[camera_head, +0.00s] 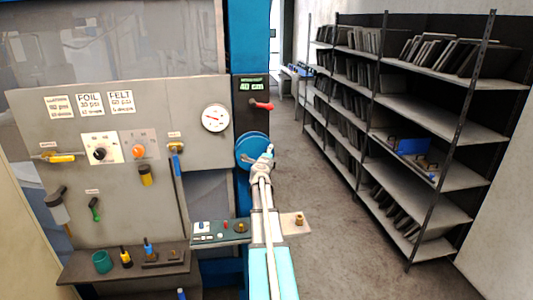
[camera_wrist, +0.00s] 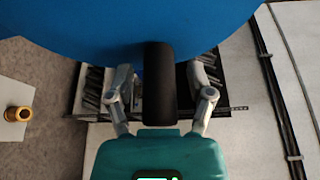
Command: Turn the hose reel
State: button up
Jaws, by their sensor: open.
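The hose reel is a round blue disc (camera_head: 246,150) on the right edge of the machine panel. In the wrist view the blue disc (camera_wrist: 150,22) fills the top of the picture. A black cylindrical handle (camera_wrist: 158,85) stands out from it toward my gripper. My gripper (camera_wrist: 163,78) is open, with one finger on each side of the handle and a visible gap on both sides. In the head view my gripper (camera_head: 268,154) is at the right side of the disc and hides part of it. The handle cannot be made out there.
The grey panel (camera_head: 190,148) left of the reel carries a gauge (camera_head: 215,118), knobs and levers. A red lever (camera_head: 262,105) sits just above the reel. A small control ledge (camera_head: 220,231) is below. Shelving (camera_head: 430,110) stands at the right, with clear floor (camera_head: 325,230) between.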

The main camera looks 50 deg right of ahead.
dwell(0.3)
jog(key=w+a+f+n+t+y+b, duration=0.2)
jog(key=w+a+n+t+y, duration=0.25)
jog(key=a, duration=0.75)
jog(key=w+a+f+n+t+y+b, duration=0.1)
jog(key=w+a+f+n+y, duration=0.25)
jog(key=w+a+n, duration=0.6)
jog(key=w+a+f+n+t+y+b, duration=0.25)
jog(key=a+n+y, duration=0.2)
jog(key=a, duration=1.05)
jog(key=s+a+f+n+g+y+b, duration=0.1)
jog(key=s+a+f+n+g+y, duration=0.15)
jog(key=a+f, duration=0.4)
jog(key=s+a+f+n+g+y+b, duration=0.1)
jog(key=s+a+f+n+g+y, duration=0.2)
jog(key=a, duration=0.7)
jog(key=s+a+f+n+g+y+b, duration=0.1)
jog(key=s+a+f+n+g, duration=0.3)
jog(key=a, duration=0.5)
jog(key=s+a+f+n+g+h+b, duration=0.1)
jog(key=s+a+f+n+g, duration=0.1)
jog(key=s, duration=0.5)
jog(key=s+a+f+n+g+h+b, duration=0.1)
jog(key=s+a+f+g, duration=0.3)
jog(key=s, duration=0.4)
jog(key=shift+f+n+h+b, duration=0.4)
jog(key=shift+f+n+h, duration=0.1)
jog(key=shift+f+h, duration=0.25)
